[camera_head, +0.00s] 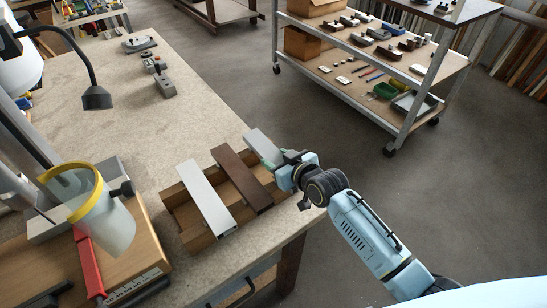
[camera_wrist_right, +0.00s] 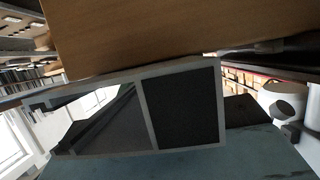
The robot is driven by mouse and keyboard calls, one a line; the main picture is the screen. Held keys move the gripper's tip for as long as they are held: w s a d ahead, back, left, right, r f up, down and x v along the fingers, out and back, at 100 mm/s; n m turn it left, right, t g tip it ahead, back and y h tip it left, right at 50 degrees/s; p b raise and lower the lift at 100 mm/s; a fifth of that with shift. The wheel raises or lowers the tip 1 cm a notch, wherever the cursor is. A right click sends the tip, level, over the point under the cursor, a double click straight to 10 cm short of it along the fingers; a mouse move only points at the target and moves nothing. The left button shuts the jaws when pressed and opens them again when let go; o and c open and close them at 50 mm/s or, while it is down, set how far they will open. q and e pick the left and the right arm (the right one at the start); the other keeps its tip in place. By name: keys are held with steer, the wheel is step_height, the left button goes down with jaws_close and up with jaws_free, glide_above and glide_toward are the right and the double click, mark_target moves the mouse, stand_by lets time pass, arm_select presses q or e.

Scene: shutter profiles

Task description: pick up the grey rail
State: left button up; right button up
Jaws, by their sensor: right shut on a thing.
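The grey rail (camera_head: 263,146) lies at the right end of a row of three rails on a wooden rack, at the table's right edge. My right gripper (camera_head: 273,160) is shut on its near end. In the right wrist view, the hollow end of a rail (camera_wrist_right: 185,105) fills the middle, with a teal finger surface below it. Whether the rail touches the rack is hidden. A brown rail (camera_head: 241,178) lies left of it, and a white rail (camera_head: 206,196) further left. My left gripper is not in view.
The wooden rack (camera_head: 178,212) holds the rails near the table's edge. The table (camera_head: 110,95) behind the rack is mostly clear. A shelf cart (camera_head: 350,77) stands beyond.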

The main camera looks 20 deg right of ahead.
step_height(320, 180, up, 10)
steer(key=shift+m+h, duration=0.7)
steer(key=shift+h, duration=0.1)
steer(key=s+b, duration=0.1)
steer(key=s+f+b, duration=0.1)
steer(key=s, duration=0.1)
steer(key=s+d+f+b, duration=0.1)
steer(key=s, duration=0.1)
steer(key=shift+s+b, duration=0.1)
steer(key=shift+b, duration=0.2)
steer(key=s+d+m+h+b, duration=0.2)
steer(key=s+d+h+b, duration=0.1)
steer(key=s, duration=0.3)
step_height(320, 180, up, 2)
steer(key=n+y+p, duration=0.3)
steer(key=y+p, duration=0.2)
steer(key=p, duration=0.3)
glide_above(277, 160)
